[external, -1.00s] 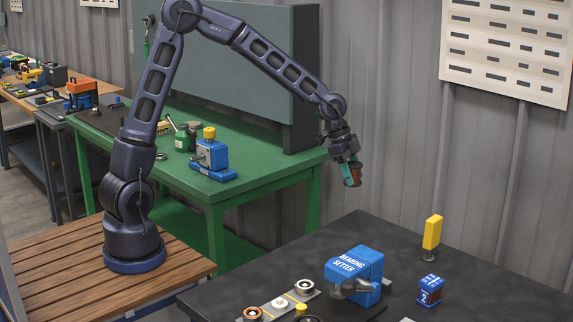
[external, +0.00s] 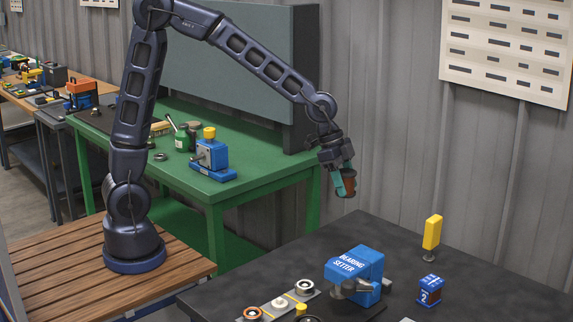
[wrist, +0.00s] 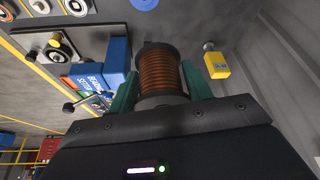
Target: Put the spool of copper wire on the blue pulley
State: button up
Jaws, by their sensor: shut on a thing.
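The spool of copper wire (external: 349,182) is held in my gripper (external: 344,184), in the air above and behind the dark table's far corner. In the wrist view the spool (wrist: 160,70) has brown copper windings between dark flanges. The teal fingers of my gripper (wrist: 159,78) are shut on its two sides. A blue round thing (wrist: 145,3) is cut off at the top edge of the wrist view; I cannot tell whether it is the blue pulley. I cannot make out the blue pulley in the external view.
On the dark table (external: 300,258) stand a blue bearing setter (external: 356,268), a yellow upright piece (external: 432,232), a small blue box (external: 430,290) and a strip of ring-shaped parts (external: 279,302). A green bench (external: 250,165) with a blue-yellow device (external: 210,155) is behind my arm.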

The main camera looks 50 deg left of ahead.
jog(key=shift+s+d+r, duration=0.1)
jog(key=shift+s+d, duration=0.2)
jog(key=shift+s, duration=0.35)
jog(key=shift+s+f, duration=0.15)
jog(key=shift+f, duration=0.25)
notch_tip(320, 180, down, 19)
jog(key=shift+f, duration=0.1)
jog(key=shift+f, duration=0.1)
jog(key=o, duration=1.1)
